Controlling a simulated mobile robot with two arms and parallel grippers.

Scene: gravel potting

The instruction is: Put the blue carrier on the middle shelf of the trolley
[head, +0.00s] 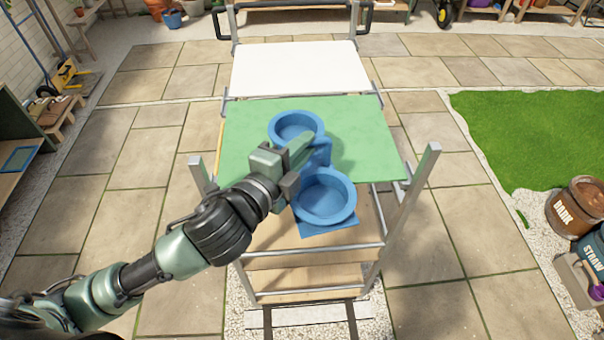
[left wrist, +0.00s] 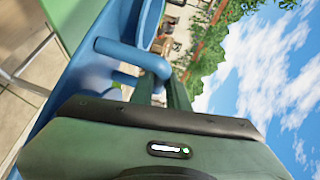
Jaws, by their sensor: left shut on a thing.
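The blue carrier (head: 322,226) has two round ring-shaped holders, one nearer and one farther, with a handle between them. It also shows in the left wrist view (left wrist: 78,80), with its bar close to the fingers. My left gripper (head: 316,150) is shut on the carrier's handle. The carrier hangs over the front edge of the trolley's green top (head: 250,125); I cannot tell its exact height. The trolley (head: 424,165) has metal posts and wooden shelves below the green top. The upper wooden shelf (head: 368,215) is partly hidden by the carrier and my arm. My right gripper is out of view.
A lower wooden shelf (head: 310,280) shows near the paving. A white surface (head: 300,68) stands behind the green top. Grass (head: 530,125) and labelled bins (head: 575,208) lie to the right. The paving on both sides is mostly clear.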

